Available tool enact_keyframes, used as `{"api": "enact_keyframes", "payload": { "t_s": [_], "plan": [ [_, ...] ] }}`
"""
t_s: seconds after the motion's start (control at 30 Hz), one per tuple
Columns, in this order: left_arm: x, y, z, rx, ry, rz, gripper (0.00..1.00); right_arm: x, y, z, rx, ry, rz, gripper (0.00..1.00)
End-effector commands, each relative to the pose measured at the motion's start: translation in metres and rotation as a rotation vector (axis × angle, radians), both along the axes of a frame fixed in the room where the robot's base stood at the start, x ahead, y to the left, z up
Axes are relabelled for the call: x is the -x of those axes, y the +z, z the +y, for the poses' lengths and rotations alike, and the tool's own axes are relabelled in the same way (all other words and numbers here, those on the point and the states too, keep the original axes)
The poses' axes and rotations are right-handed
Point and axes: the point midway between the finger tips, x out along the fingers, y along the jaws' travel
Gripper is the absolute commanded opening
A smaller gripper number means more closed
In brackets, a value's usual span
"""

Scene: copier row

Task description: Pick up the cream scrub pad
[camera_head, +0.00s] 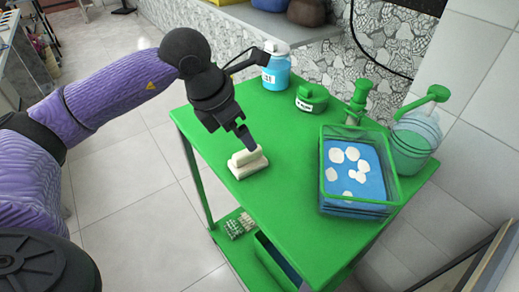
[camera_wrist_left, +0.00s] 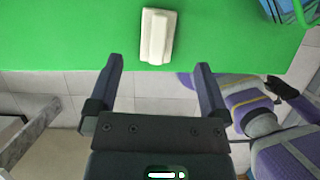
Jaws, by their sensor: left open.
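The cream scrub pad (camera_head: 247,161) lies on the green table (camera_head: 225,185) near its left edge, with a raised ridge along its top. It also shows in the left wrist view (camera_wrist_left: 157,36), ahead of the fingertips and between their lines. My left gripper (camera_head: 246,138) is just above and behind the pad in the head view. In the left wrist view its two fingers (camera_wrist_left: 159,62) are spread apart with nothing between them. I cannot tell the exact gap between fingertips and pad. My right gripper is not in view.
A clear green-rimmed tub (camera_head: 385,160) with blue content and white pieces stands on the right. Behind are a blue bottle (camera_head: 276,72), a green container (camera_head: 311,98), a green pump (camera_head: 357,100) and a dispenser bottle (camera_head: 415,135). The table around the pad is clear.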

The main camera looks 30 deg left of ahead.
Motion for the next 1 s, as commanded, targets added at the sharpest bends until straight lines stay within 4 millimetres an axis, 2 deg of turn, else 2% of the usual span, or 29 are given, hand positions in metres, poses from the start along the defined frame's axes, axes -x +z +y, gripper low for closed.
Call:
{"api": "enact_keyframes", "payload": {
  "t_s": [0.1, 0.47, 0.7, 1.0],
  "plan": [
    [-0.007, -0.025, -0.004, 0.003, -0.001, 0.006, 1.0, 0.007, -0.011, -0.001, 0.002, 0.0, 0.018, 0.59],
    [-0.027, -0.088, -0.009, 0.006, -0.001, 0.006, 1.0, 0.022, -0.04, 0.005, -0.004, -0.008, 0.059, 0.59],
    [-0.029, -0.089, -0.01, 0.005, -0.001, 0.002, 0.98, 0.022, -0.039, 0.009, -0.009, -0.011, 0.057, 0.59],
    [-0.029, -0.089, -0.01, 0.005, -0.001, 0.002, 0.34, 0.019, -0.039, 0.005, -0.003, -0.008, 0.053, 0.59]
  ]
}}
